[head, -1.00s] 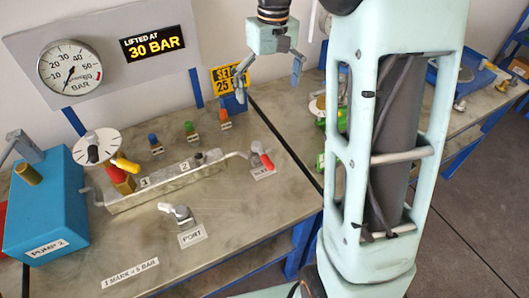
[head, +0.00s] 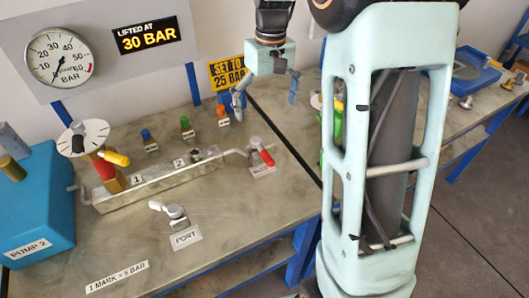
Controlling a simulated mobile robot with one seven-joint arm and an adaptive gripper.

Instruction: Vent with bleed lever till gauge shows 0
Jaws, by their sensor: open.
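The round gauge (head: 58,57) is on the grey panel at the upper left. Its dark needle points to the lower left, near the low end of the scale; the exact reading is too small to tell. A red-handled lever (head: 263,155) stands at the right end of the pipe from the metal block, with a small label whose text I cannot read. It looks like the bleed lever. My gripper (head: 266,96) hangs above and behind this lever, near the table's back edge. Its two fingers are spread apart with nothing between them.
A yellow-handled valve with a white dial (head: 84,137) and the blue pump (head: 38,200) stand to the left. Blue, green and orange knobs (head: 185,128) line the back. A metal port fitting (head: 170,212) is in front. Table space around the port is clear.

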